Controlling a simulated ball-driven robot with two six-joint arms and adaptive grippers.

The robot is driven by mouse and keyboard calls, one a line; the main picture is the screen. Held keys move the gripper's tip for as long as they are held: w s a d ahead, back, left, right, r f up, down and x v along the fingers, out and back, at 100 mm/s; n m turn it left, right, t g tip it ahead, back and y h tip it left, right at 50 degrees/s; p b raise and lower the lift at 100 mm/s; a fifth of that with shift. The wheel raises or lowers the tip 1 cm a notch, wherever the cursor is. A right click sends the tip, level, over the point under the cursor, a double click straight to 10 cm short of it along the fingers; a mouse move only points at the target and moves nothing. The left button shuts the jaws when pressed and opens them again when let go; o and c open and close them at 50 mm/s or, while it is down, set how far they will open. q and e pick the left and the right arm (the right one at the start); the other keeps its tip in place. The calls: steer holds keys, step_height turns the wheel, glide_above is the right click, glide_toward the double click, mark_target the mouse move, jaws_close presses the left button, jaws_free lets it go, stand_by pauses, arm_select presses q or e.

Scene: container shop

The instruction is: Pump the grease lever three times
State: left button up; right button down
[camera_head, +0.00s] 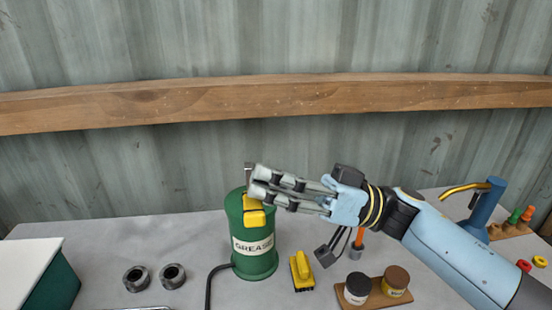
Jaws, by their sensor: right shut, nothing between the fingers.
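The green grease pump (253,263) stands upright on the bench, with a white GREASE label and a black hose at its lower left. A yellow part (254,217) shows at its top, just under my fingers; I cannot tell whether it is the lever's grip. My right gripper (253,181) reaches in from the right, shut and empty, with its fingertips over the top of the pump. The fingers hide part of the pump's top, and I cannot tell whether they touch it. My left gripper is not in view.
A yellow brush (302,272) lies right of the pump. Two jars stand on a wooden tray (368,304) in front of my right arm. Two metal rings (136,278) and a green box (57,286) are at left. A blue pump with a yellow spout (483,205) stands at far right.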

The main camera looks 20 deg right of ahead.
steer(key=shift+a+f, duration=0.1)
steer(key=shift+f, duration=0.1)
steer(key=shift+s+f, duration=0.1)
